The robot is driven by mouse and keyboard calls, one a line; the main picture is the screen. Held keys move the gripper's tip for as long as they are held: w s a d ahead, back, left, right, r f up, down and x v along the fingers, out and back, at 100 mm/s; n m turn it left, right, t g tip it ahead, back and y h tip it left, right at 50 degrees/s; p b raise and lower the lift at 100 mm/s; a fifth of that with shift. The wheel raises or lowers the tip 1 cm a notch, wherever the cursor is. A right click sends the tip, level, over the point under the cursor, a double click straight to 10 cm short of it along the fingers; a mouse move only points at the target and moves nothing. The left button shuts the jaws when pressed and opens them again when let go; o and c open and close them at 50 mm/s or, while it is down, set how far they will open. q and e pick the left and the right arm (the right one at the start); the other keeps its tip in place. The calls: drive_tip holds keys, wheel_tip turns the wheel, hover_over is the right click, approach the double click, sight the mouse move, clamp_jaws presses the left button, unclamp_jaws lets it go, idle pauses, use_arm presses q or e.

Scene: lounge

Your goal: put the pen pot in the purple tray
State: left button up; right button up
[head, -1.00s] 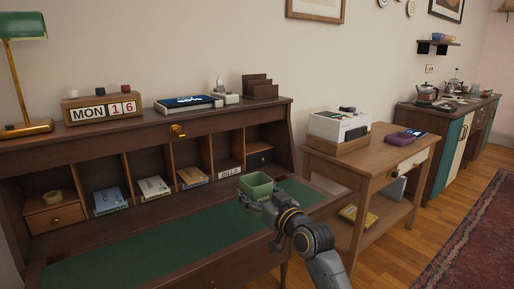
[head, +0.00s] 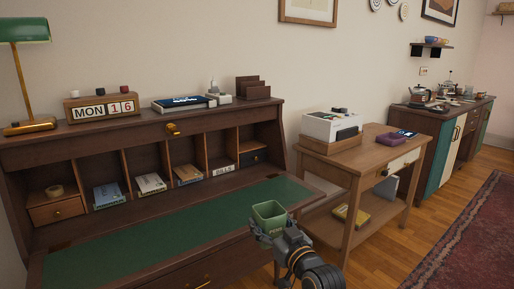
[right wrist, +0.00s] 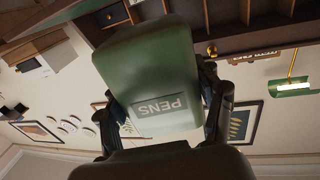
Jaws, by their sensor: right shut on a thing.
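The green pen pot (head: 268,216) is held in my right gripper (head: 270,232), in front of the desk's right front corner. In the right wrist view the pot (right wrist: 150,65) fills the middle, its PENS label upside down in the picture, with fingers on both sides. In the head view its open top faces up and it looks empty. The purple tray (head: 395,141) lies on the wooden side table (head: 372,150) to the right, with a dark, screen-like item on it. The pot is well apart from the tray. My left gripper is not in view.
A white printer-like box in a wooden tray (head: 331,146) stands on the side table, left of the purple tray. The writing desk (head: 140,240) with pigeonholes fills the left. Wooden floor (head: 385,240) and a red rug (head: 475,235) lie to the right.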

drive_tip(key=s+d+f+m+t+h, duration=0.1)
drive_tip(key=s+d+f+m+h, duration=0.25)
drive_tip(key=s+d, duration=0.6)
drive_tip(key=s+d+f+m+t+h, duration=0.15)
drive_tip(key=s+d+f+h, duration=0.35)
drive_tip(key=s, duration=0.7)
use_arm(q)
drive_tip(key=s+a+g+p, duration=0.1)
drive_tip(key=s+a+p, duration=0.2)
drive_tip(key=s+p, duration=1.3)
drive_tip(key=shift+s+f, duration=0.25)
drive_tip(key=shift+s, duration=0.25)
use_arm(e)
drive_tip(key=s+r, duration=0.4)
drive_tip(key=r, duration=0.3)
drive_tip(key=s+d+r, duration=0.1)
drive_tip(key=s+r, duration=0.3)
drive_tip(key=r, duration=0.4)
drive_tip(key=shift+s+d+g+y, duration=0.15)
drive_tip(key=shift+g+y, duration=0.2)
drive_tip(key=w+a+r+n+g+y, duration=0.2)
drive_tip(key=w+a+n+g+y, duration=0.2)
drive_tip(key=a+y, duration=0.4)
drive_tip(key=w+a+r+n+g+y, duration=0.3)
drive_tip(key=w+a+n+g+y, duration=0.1)
drive_tip(key=a+n+y, duration=0.4)
drive_tip(key=shift+a+g, duration=0.45)
drive_tip(key=shift+g, duration=0.45)
